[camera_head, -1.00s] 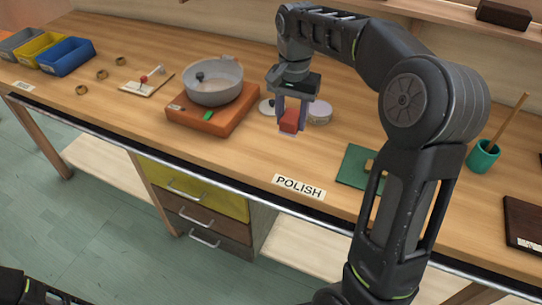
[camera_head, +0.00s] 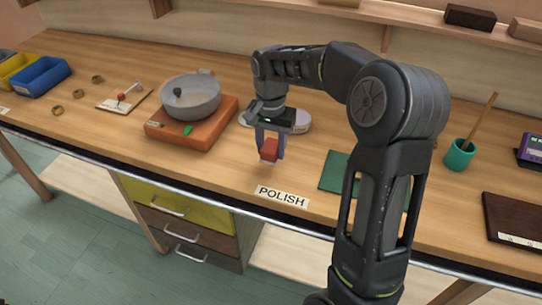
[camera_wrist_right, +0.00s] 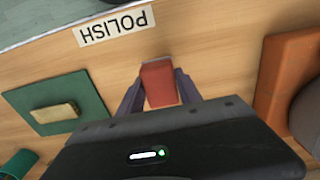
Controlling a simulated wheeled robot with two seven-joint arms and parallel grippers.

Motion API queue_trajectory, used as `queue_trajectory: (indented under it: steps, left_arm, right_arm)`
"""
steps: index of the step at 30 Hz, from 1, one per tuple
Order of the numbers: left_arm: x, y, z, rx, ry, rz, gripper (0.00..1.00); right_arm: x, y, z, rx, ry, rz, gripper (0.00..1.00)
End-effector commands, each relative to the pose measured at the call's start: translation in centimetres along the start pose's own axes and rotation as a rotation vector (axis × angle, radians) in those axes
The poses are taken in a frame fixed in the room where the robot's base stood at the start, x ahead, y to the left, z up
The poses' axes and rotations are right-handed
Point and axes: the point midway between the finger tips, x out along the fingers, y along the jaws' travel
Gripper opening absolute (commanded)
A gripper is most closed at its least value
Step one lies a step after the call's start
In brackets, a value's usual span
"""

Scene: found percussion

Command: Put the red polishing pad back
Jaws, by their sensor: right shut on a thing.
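The red polishing pad (camera_head: 269,148) is a small red block with a paler lower face. My right gripper (camera_head: 270,152) is shut on it and holds it near the bench top, behind the POLISH label (camera_head: 282,196). I cannot tell whether the pad touches the wood. In the right wrist view the pad (camera_wrist_right: 158,82) sits between the two fingers, with the POLISH label (camera_wrist_right: 116,26) beyond it. My left gripper is not in view.
An orange-red base (camera_head: 212,132) with a grey pan (camera_head: 190,97) stands left of the gripper. A green mat (camera_head: 334,172) lies to the right, partly behind my arm; a brass-coloured block (camera_wrist_right: 55,113) rests on it. Pale round discs (camera_head: 299,122) are behind. Bare wood surrounds the label.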

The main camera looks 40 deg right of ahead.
Motion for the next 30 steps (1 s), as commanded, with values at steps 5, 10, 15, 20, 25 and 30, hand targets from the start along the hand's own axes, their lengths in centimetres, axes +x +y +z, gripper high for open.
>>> queue_trajectory:
  steps: [5,10,15,20,25,30]
  left_arm:
    - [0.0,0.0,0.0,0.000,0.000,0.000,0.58]
    - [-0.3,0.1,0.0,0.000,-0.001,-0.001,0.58]
    - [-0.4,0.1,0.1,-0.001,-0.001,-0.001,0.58]
    - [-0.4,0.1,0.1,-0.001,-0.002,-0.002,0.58]
    - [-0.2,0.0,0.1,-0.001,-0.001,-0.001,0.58]
    - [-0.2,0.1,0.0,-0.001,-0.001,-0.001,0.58]
  right_arm:
    - [0.0,0.0,0.0,-0.001,0.000,0.000,0.00]
    - [1.8,0.0,0.1,-0.001,-0.002,0.002,0.00]
    - [3.6,0.0,0.0,-0.001,-0.001,0.001,0.00]
    - [3.7,0.0,0.0,-0.001,0.001,-0.001,0.00]
    - [4.0,0.0,0.0,-0.001,0.001,-0.001,0.00]
    - [4.0,0.0,0.0,-0.001,0.000,0.000,0.50]
